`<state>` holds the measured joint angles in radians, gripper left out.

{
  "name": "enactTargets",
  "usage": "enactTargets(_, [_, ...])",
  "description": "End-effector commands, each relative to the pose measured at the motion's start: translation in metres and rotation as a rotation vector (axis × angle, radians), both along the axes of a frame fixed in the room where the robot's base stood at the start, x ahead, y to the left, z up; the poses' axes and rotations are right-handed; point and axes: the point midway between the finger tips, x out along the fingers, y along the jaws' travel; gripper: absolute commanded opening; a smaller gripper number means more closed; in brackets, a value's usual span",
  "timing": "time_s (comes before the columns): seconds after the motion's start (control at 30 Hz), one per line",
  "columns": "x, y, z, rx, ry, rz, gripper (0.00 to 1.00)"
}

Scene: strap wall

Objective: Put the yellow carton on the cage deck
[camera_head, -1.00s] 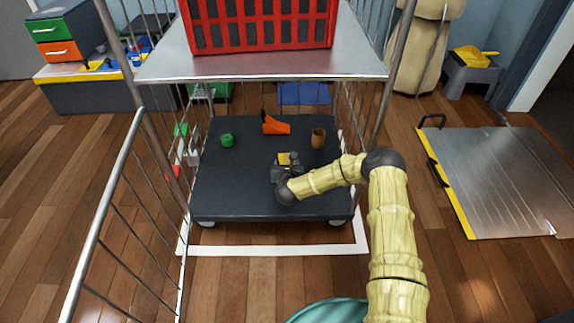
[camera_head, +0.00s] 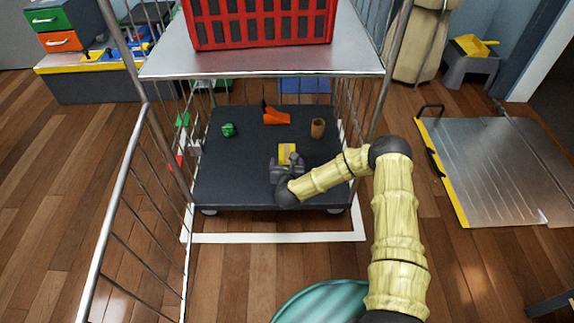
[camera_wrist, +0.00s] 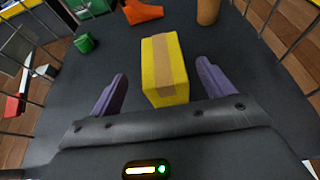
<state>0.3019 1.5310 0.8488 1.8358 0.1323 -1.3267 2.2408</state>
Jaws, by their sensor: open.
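The yellow carton (camera_wrist: 163,70), with a tan strip along its top, stands on the dark cage deck (camera_head: 230,185). It also shows in the head view (camera_head: 287,153), just beyond my gripper (camera_head: 287,164). In the wrist view my gripper (camera_wrist: 160,85) is open, with one purple finger to the left and one to the right of the carton's near end. There is a gap between the carton and each finger, and nothing is held. The carton's underside is hidden.
On the deck are a green object (camera_head: 228,130), an orange wedge-like object (camera_head: 276,117) and a brown cup-like object (camera_head: 318,128). A metal shelf (camera_head: 260,62) with a red crate (camera_head: 262,22) sits above the deck. Wire sides flank it, and an open barred gate (camera_head: 118,215) stands at left.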

Motion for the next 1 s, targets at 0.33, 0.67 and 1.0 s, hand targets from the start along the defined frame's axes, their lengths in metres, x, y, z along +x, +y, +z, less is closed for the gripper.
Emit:
enactTargets(0.33, [-0.047, 0.0, 0.02, 0.001, 0.002, 0.001, 0.81])
enactTargets(0.67, [-0.048, -0.001, 0.019, 0.0, 0.0, -0.002, 0.81])
enactTargets(1.0, [-0.048, -0.001, 0.019, 0.0, 0.0, -0.002, 0.81])
